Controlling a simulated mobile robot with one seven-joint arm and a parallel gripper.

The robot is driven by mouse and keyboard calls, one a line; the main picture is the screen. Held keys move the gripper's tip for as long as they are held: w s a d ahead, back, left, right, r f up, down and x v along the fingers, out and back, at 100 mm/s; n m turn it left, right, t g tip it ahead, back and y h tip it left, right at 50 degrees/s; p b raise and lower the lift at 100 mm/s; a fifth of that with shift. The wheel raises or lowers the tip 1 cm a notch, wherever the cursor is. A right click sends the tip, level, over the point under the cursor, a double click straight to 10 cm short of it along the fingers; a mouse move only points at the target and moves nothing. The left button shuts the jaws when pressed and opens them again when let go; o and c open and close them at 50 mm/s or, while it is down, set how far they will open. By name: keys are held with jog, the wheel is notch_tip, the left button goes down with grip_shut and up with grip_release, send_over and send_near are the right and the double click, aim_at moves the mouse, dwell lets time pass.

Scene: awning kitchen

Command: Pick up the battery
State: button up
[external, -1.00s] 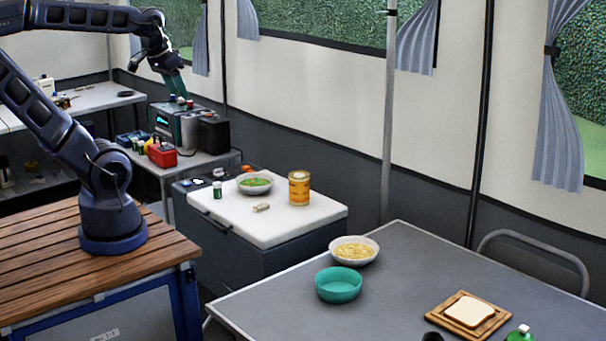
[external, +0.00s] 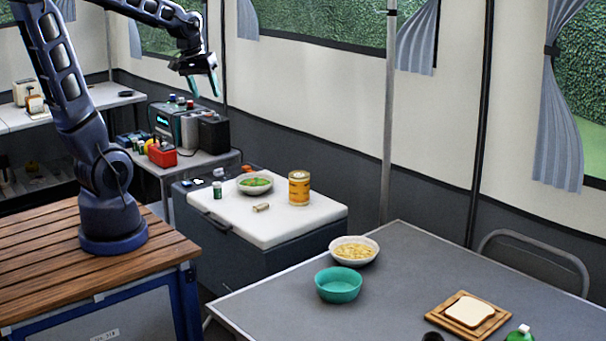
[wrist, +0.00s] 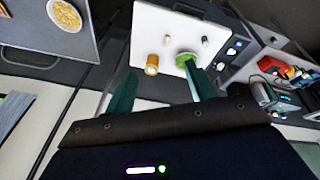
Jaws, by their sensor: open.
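My gripper (external: 204,88) is open and empty, raised in the air behind the white-topped cooler, with its teal fingers pointing down. Its fingers also show in the wrist view (wrist: 160,77), spread apart. I cannot tell for certain which thing is the battery. A small dark green cylinder with a pale top (external: 217,190) stands upright on the cooler's left side; it shows in the wrist view (wrist: 204,41). A small tan cylinder (external: 261,208) lies on its side on the cooler, also in the wrist view (wrist: 166,40). My gripper is well apart from both.
The cooler (external: 290,226) also bears a bowl of green food (external: 255,184) and a yellow-orange can (external: 299,188). A red box (external: 161,155) and dark appliances stand on a side shelf behind. The grey table (external: 420,270) holds bowls and bread on a board.

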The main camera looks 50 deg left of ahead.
jog(key=w+a+f+n+g, duration=0.1)
jog(key=w+a+f+n, duration=0.3)
jog(key=w+a+f, duration=0.3)
jog(key=n+g, duration=0.2)
jog(key=n, duration=0.9)
send_over(217, 183)
jog(key=f, duration=2.6)
jog(key=shift+s+d+f, duration=0.1)
jog(key=shift+s+d, duration=0.1)
jog(key=shift+s, duration=0.1)
jog(key=shift+a+f, duration=0.2)
jog(key=shift+f, duration=0.3)
notch_tip(217, 183, down, 5)
jog(key=shift+r, duration=0.1)
jog(key=shift+w+f, duration=0.15)
jog(key=shift+f, duration=1.25)
jog(key=shift+w+f, duration=0.15)
jog(key=shift+f, duration=1.2)
jog(key=c, duration=1.1)
jog(key=shift+r, duration=0.1)
